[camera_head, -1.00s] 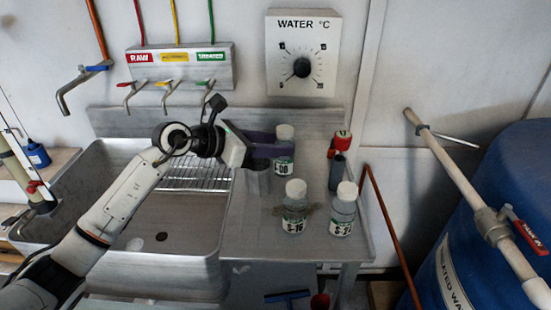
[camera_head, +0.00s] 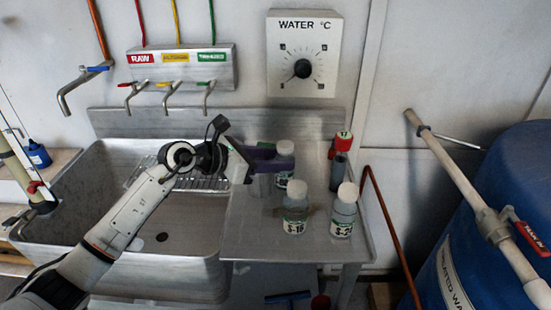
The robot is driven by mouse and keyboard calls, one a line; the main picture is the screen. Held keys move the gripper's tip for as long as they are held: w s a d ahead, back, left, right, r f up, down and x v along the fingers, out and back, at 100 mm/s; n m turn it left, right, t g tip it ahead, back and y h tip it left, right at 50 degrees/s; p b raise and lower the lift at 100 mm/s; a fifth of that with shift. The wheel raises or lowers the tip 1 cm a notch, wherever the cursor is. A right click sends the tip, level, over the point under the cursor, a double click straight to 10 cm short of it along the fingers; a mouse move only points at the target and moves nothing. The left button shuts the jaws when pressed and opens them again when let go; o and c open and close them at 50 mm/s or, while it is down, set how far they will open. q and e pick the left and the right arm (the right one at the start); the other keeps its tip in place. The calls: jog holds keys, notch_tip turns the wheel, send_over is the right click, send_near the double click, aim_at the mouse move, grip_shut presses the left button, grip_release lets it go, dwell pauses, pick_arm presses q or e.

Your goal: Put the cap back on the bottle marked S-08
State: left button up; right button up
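The bottle at the back (camera_head: 283,181) stands out behind the other two. Its label is partly hidden now, but it read as ending in 08 a second ago. A white cap or top (camera_head: 285,147) shows at its upper end; I cannot tell how it is seated. My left gripper (camera_head: 276,160) reaches in from the left, its dark purple fingers across the bottle just below the white top. It appears shut on the bottle. Two other white-capped bottles stand nearer: one marked S-16 (camera_head: 294,214), and one (camera_head: 343,216) with an S- label I cannot read fully. My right gripper is not in view.
The steel sink (camera_head: 150,262) lies left, with a wire rack (camera_head: 205,183) at its back. A dark bottle with a red top (camera_head: 341,165) stands near the counter's back right. The counter (camera_head: 255,240) is clear in front. A blue tank (camera_head: 500,220) stands right.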

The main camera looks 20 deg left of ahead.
pick_arm(q)
jog(key=o, duration=0.4)
jog(key=shift+o, duration=0.2)
jog(key=shift+r, duration=0.1)
jog(key=shift+s+a+r, duration=0.1)
jog(key=shift+a+r, duration=0.05)
jog(key=b+v, duration=0.1)
jog(key=v, duration=1)
jog(key=shift+s+a+r, duration=0.15)
jog(key=shift+s+r, duration=0.05)
jog(key=shift+s, duration=0.05)
